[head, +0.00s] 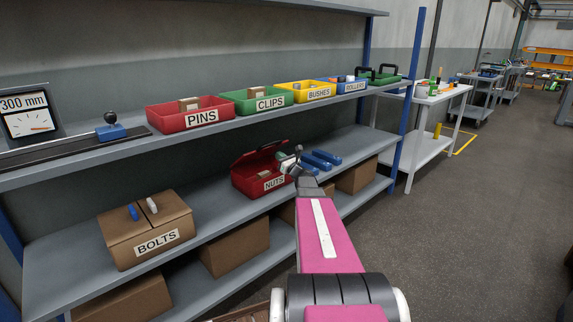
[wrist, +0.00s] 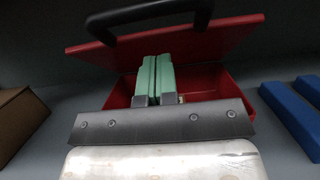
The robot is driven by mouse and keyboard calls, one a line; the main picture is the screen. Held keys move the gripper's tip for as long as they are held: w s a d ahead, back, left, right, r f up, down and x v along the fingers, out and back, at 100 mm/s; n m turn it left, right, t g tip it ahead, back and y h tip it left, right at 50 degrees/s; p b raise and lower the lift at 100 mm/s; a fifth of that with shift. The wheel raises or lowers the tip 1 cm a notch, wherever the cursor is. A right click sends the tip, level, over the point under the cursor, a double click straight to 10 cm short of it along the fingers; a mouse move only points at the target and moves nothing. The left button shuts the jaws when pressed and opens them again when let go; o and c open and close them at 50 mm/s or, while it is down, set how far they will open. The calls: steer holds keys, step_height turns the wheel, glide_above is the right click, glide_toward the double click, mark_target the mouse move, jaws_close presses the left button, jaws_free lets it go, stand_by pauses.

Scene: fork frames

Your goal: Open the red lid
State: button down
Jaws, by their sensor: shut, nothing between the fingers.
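The red NUTS box (head: 250,186) stands on the middle shelf. Its red lid (head: 256,154) is raised and tilted partly open, with the opening facing me. In the wrist view the lid (wrist: 222,40) slopes across the top, with a black handle (wrist: 125,14) on it, and the box (wrist: 232,88) shows below. My gripper (wrist: 153,58) is shut and empty, its green fingertips side by side at the opening, overlapping the lid's underside in the picture. I cannot tell whether they touch it. In the head view my gripper (head: 291,159) is at the box's right side.
Blue bars (head: 322,160) lie right of the box on the same shelf. A cardboard BOLTS box (head: 150,228) stands to the left. The upper shelf above holds a red PINS bin (head: 188,121) and a green CLIPS bin (head: 240,107). The floor (head: 470,220) at right is clear.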

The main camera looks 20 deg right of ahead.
steer(key=shift+w+a+r, duration=0.15)
steer(key=shift+w+r, duration=0.2)
steer(key=shift+r, duration=0.45)
steer(key=shift+w+a+r, duration=0.1)
steer(key=shift+w+r, duration=0.2)
steer(key=shift+r, duration=0.45)
steer(key=w+a+r+g, duration=0.1)
steer(key=w+r, duration=0.3)
steer(key=r, duration=0.1)
steer(key=shift+a+r+g+h, duration=0.15)
steer(key=shift+a+g+h, duration=0.1)
steer(key=shift+g+h, duration=0.05)
